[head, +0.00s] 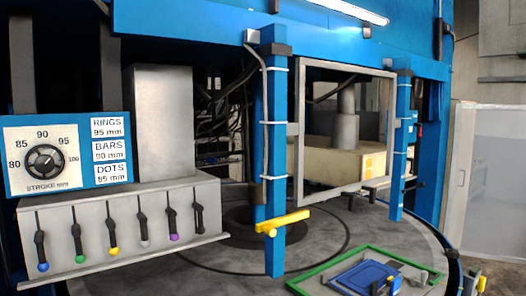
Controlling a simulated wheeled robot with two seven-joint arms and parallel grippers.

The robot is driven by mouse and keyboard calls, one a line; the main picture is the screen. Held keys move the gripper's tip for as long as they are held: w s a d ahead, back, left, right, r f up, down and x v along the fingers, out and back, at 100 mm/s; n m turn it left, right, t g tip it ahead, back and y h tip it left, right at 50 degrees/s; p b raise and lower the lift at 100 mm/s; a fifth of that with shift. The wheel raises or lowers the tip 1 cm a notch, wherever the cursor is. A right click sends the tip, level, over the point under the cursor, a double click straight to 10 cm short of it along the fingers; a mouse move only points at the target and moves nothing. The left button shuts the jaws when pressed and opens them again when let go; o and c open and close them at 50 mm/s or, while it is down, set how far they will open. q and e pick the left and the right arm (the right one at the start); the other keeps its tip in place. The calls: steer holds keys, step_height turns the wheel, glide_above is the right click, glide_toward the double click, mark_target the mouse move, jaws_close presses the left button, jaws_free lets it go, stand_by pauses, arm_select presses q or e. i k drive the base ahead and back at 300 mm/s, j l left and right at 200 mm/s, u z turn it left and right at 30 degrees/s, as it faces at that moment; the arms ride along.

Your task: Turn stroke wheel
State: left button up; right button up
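The stroke wheel (45,161) is a round black knob on a white dial plate at the left. Around it run the marks 80, 85, 90, 95 and 100, with "STROKE mm" printed below. I cannot tell surely which mark the wheel points at. Beside the dial, on the same blue panel, a label card (110,151) reads RINGS 95 mm, BARS 90 mm, DOTS 85 mm. Neither of my grippers shows in the head view, and nothing touches the wheel.
Below the dial a grey box (95,242) carries several hanging levers with coloured tips. A blue post (274,160) with a yellow handle (283,222) stands mid-view, beside a grey-framed window (301,130). A green frame (325,271) and blue plate (366,276) lie lower right.

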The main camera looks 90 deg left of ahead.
mark_target(44, 163)
steer(key=k, duration=0.5)
steer(key=u, duration=2.85)
